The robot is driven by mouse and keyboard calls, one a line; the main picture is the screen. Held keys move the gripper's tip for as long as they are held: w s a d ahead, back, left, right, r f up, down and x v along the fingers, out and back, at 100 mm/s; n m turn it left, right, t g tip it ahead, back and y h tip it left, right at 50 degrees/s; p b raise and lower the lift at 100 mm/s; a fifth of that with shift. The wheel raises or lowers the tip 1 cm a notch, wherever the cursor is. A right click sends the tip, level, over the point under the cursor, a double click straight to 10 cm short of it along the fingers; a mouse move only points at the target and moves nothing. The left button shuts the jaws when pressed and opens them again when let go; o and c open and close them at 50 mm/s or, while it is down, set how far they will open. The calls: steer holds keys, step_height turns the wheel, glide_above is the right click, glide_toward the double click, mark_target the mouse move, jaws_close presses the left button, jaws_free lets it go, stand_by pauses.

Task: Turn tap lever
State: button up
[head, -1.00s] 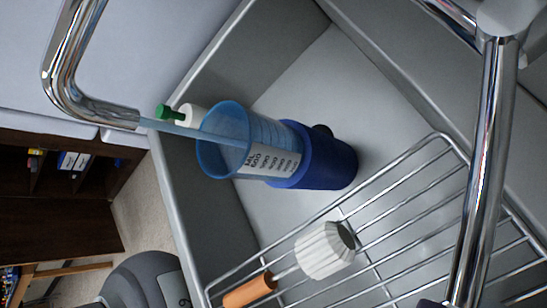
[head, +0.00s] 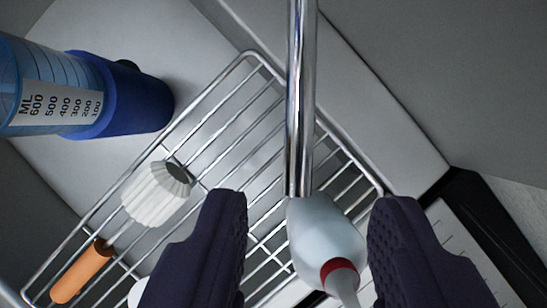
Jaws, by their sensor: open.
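A chrome rod (head: 300,100), which looks like the tap lever, comes down from the top edge and ends near the middle of the view. My gripper (head: 312,205) is open, with its two dark fingers at the bottom, one on each side of the rod's lower end. I see gaps between the rod and both fingers, but the depth between them is hard to tell. The tap's body and spout are out of view.
A white bottle with a red collar (head: 326,240) shows below the rod's end, between my fingers. A wire rack (head: 245,65) lies beneath. A white-headed brush with an orange handle (head: 83,270) rests on it. A blue measuring beaker (head: 45,65) and its blue base (head: 140,100) are left.

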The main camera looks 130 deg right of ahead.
mark_target(298, 150)
steer(key=shift+t+h, duration=0.4)
steer(key=x, duration=0.3)
steer(key=s+x, duration=0.1)
steer(key=x, duration=0.3)
steer(key=shift+a+f, duration=0.1)
steer(key=shift+f, duration=0.2)
steer(key=shift+s, duration=0.1)
jaws_close()
